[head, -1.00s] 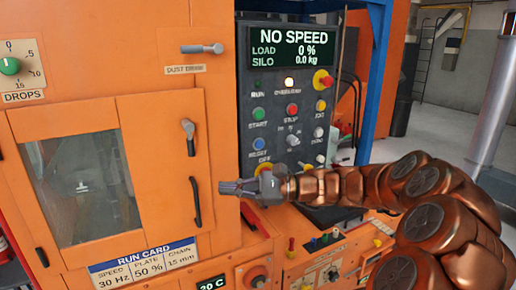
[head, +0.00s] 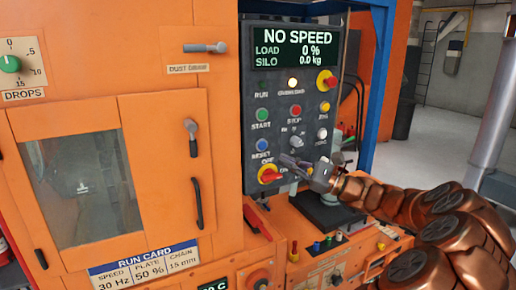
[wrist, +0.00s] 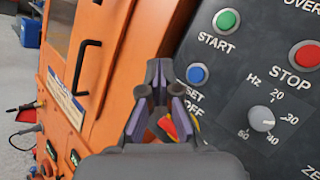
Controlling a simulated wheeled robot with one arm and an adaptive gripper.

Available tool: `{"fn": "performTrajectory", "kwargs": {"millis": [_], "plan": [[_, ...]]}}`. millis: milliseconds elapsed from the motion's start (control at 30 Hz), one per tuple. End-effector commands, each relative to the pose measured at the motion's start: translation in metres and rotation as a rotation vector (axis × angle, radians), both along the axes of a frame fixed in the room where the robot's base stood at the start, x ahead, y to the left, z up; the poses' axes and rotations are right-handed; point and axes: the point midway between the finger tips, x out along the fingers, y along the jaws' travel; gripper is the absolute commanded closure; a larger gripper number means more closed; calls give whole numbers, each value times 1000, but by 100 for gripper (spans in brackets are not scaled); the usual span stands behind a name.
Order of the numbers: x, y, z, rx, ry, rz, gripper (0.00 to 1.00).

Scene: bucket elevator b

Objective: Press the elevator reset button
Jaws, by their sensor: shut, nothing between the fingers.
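The blue RESET button (head: 262,145) is on the dark control panel (head: 253,97), below the green START button (head: 262,114). In the wrist view the blue button (wrist: 197,74) shows just right of my gripper's fingertips, with its label partly hidden by a finger. My gripper (head: 286,163) is shut and empty, pointing left in front of the panel's lower part, below and right of the blue button. In the wrist view my gripper (wrist: 160,72) appears apart from the button.
The red STOP button (head: 295,110) and a selector knob (wrist: 262,118) are right of the blue button. A red-and-yellow rotary switch (head: 269,174) sits below it. The orange cabinet (head: 225,130) is on the left; a lower orange console (head: 325,260) juts out beneath.

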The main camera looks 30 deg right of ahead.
Motion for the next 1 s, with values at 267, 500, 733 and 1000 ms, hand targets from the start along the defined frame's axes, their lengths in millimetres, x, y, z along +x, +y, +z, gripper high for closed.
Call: {"fn": "performTrajectory", "kwargs": {"millis": [267,500,733,1000], "plan": [[15,1,0,-1,2,5,100],[44,-2,0,-2,2,3,100],[70,-3,2,-1,2,7,100],[87,-5,1,-1,1,4,100]]}}
